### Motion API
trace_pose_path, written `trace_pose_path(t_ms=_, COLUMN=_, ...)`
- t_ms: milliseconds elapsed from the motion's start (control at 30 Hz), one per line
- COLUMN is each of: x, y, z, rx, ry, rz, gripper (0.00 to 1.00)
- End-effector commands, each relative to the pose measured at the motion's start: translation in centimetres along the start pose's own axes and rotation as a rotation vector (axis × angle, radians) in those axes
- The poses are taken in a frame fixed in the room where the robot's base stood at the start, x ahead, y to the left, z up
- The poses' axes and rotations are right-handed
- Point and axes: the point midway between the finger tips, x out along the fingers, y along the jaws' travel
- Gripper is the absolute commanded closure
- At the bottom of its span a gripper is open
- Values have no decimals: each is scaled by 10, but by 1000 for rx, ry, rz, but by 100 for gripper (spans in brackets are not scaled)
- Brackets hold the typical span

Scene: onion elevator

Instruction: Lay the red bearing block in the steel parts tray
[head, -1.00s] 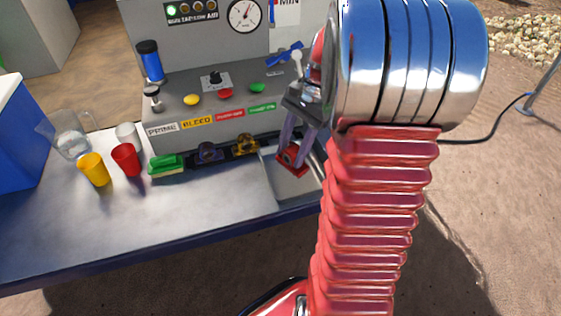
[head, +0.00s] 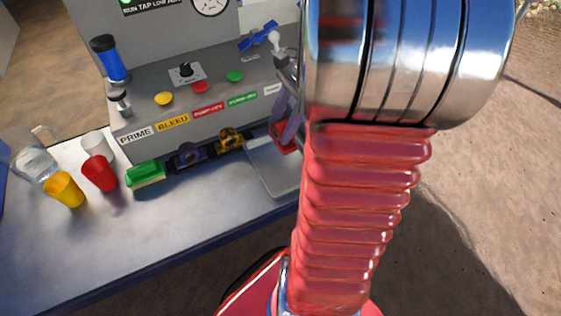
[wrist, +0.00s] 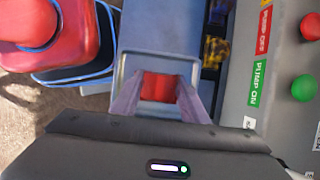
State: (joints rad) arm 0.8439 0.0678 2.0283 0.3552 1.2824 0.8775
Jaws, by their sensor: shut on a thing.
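The red bearing block (head: 284,138) is between the fingers of my gripper (head: 289,122), which is shut on it. In the head view my arm hides part of the block and gripper. The steel parts tray (head: 268,172) is a shallow pale tray on the bench, and the block shows at its back right part. In the wrist view the block (wrist: 158,87) lies between the two fingertips (wrist: 160,95), inside the outline of the tray (wrist: 126,72). I cannot tell whether the block touches the tray floor.
A grey control panel (head: 187,113) with buttons stands behind the tray. Left of the tray are a yellow-brown block (head: 230,140), a dark purple block (head: 188,154), a green sponge (head: 146,175), cups and a jug (head: 32,160). The front left bench top (head: 130,235) is clear.

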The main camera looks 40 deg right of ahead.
Motion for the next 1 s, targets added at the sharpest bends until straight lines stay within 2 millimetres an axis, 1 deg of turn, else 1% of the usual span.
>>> trace_pose_path(t_ms=167, x=12, y=-1, z=-3, rx=-4, ry=-2, rz=3, gripper=95)
trace_pose_path(t_ms=400, x=47, y=0, z=-18, rx=-5, ry=-2, rz=6, gripper=95)
trace_pose_path(t_ms=500, x=56, y=-1, z=-21, rx=-5, ry=-1, rz=4, gripper=95)
trace_pose_path(t_ms=867, x=59, y=-1, z=-23, rx=-7, ry=0, rz=2, gripper=95)
trace_pose_path(t_ms=1000, x=70, y=-1, z=-26, rx=-7, ry=-2, rz=5, gripper=95)
